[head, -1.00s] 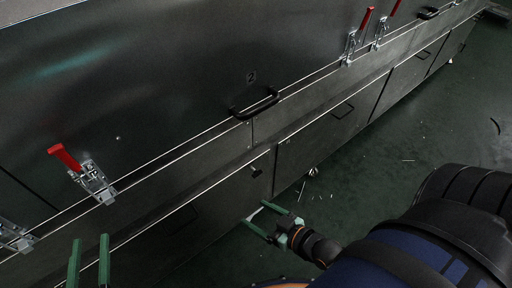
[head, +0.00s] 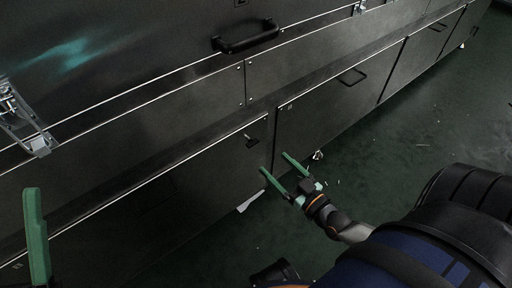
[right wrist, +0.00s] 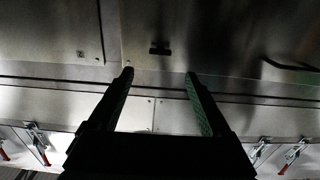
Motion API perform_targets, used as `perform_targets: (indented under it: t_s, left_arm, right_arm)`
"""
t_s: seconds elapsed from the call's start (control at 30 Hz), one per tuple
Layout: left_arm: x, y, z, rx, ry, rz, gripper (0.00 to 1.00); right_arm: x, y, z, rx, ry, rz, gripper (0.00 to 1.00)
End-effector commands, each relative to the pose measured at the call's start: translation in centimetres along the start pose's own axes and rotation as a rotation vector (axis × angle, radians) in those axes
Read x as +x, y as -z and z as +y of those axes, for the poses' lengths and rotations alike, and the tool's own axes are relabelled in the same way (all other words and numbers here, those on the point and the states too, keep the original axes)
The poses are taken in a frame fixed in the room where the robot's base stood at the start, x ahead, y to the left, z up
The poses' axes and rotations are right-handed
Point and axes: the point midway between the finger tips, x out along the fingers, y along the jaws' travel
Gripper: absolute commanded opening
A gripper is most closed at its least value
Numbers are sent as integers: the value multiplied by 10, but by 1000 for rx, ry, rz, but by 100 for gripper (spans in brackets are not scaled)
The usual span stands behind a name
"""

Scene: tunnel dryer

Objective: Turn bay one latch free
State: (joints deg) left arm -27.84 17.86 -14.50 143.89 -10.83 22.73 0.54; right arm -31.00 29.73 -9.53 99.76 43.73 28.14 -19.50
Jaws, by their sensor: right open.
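A small black turn latch (head: 252,141) sits on the lower left door (head: 190,190), near its upper right corner; I cannot read a bay number there. It also shows in the right wrist view (right wrist: 159,49) as a short dark bar lying across the picture. My right gripper (head: 273,163) is open and empty, below and slightly right of the latch, apart from it. Its two green fingers (right wrist: 159,75) point toward the panels in the right wrist view. One green finger of my left gripper (head: 32,192) shows at lower left; its other finger is not seen.
A neighbouring door (head: 330,105) has a thin recessed handle (head: 352,77). A black bar handle (head: 245,37) is on the upper panel. A metal toggle clamp (head: 25,120) is at left. The green floor (head: 420,130) is mostly clear.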

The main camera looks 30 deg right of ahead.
Motion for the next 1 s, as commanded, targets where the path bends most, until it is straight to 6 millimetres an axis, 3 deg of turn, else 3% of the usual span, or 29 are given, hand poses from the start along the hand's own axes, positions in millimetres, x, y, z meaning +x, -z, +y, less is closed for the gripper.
perform_targets:
  t_s: [0.2, 0.43, 0.63, 0.93, 1.0]
  left_arm:
    - [-13, -15, 8, 8, -5, -12, 50]
    - [-20, -24, 13, 17, -10, -21, 50]
    - [-22, -26, 14, 20, -12, -24, 50]
    - [-22, -26, 15, 20, -13, -25, 50]
    - [-22, -26, 15, 20, -13, -25, 50]
  right_arm:
    - [48, -2, 0, 1, 0, 6, 82]
    - [83, -2, 0, 0, 0, 2, 82]
    - [96, -1, -1, 1, 1, -1, 82]
    - [98, 0, -1, 1, 2, -2, 82]
    - [97, -1, -1, 1, 2, -2, 75]
